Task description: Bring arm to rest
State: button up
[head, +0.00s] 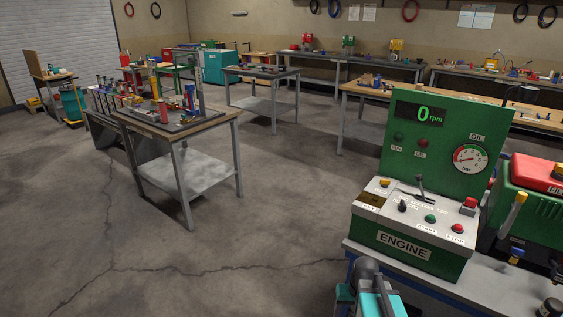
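Part of my arm, teal and dark grey, shows at the bottom edge of the head view, right of the middle. It is in front of the bench with the green engine panel (436,140) and its control box (410,228). I cannot tell from this one view whether the arm touches the bench. My gripper's fingers do not show, so what they hold, if anything, is hidden.
The panel reads 0 rpm and has an oil gauge (470,158). A green and red machine (530,195) stands at the right. A tool-covered table (205,124) stands left of the middle. The concrete floor (250,250) between is clear.

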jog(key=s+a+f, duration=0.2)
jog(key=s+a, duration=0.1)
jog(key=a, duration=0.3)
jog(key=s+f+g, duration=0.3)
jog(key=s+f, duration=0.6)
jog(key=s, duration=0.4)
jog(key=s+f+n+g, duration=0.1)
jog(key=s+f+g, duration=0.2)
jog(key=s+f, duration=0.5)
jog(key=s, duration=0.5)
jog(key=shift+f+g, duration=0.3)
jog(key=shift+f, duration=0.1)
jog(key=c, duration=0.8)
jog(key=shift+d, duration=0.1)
